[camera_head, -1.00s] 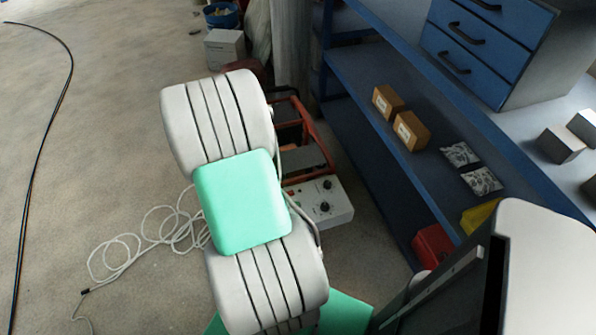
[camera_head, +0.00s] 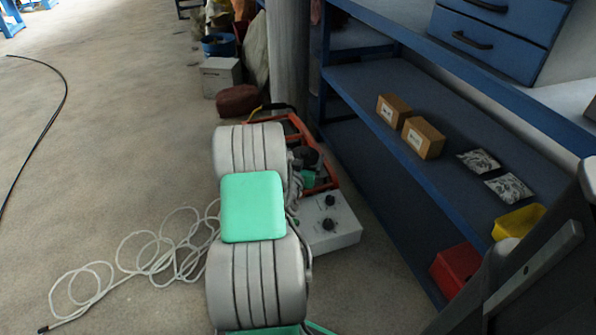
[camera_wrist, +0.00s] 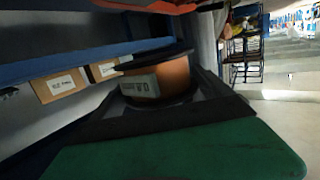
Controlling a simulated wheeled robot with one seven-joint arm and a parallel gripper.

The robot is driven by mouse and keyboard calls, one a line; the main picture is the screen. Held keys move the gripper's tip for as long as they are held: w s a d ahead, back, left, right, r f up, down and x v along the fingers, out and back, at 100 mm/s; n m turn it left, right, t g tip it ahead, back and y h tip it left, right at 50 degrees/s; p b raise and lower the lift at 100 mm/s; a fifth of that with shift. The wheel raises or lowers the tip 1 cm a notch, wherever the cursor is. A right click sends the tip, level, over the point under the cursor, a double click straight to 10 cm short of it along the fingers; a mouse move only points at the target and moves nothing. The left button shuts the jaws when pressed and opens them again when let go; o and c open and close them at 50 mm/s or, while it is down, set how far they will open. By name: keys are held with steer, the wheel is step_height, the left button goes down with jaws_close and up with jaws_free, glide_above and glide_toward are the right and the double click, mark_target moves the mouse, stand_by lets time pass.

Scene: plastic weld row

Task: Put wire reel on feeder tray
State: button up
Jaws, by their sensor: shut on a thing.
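The wire reel (camera_wrist: 165,78), a copper-orange spool with dark flanges and a pale label, shows in the middle of the wrist view. My gripper (camera_wrist: 160,108), dark with a green body at the bottom of the wrist view, is shut on the reel. The exact contact of the fingers is hard to make out in the shadow. In the head view my white and green arm fills the middle, and I cannot clearly make out the gripper or reel there. I cannot identify the feeder tray with certainty in either view.
A blue shelf unit (camera_head: 385,75) stands at right with cardboard boxes (camera_head: 424,138), foil packets (camera_head: 508,188), a yellow bin (camera_head: 518,221) and a red bin (camera_head: 458,270). A white control box (camera_head: 330,222) and a red frame (camera_head: 322,150) stand beside my arm. White cable (camera_head: 150,250) lies coiled on the floor.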

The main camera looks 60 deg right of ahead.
steer(key=w+d+f+b, duration=0.1)
steer(key=w+d+f, duration=0.1)
steer(key=w+d+f+b, duration=0.1)
steer(key=w+d+f, duration=0.1)
steer(key=d+f, duration=0.1)
steer(key=w+d+f+b, duration=0.1)
steer(key=w+d+f, duration=0.1)
steer(key=d, duration=0.1)
steer(key=shift+w+d+f+b, duration=0.1)
steer(key=shift+f+b, duration=0.2)
steer(key=shift+b, duration=0.1)
steer(key=shift+w+d+f+b, duration=0.15)
steer(key=shift+f+b, duration=0.75)
steer(key=shift+f, duration=0.85)
steer(key=shift+f, duration=0.1)
steer(key=o, duration=1.8)
steer(key=shift+f, duration=0.2)
steer(key=shift+o, duration=0.2)
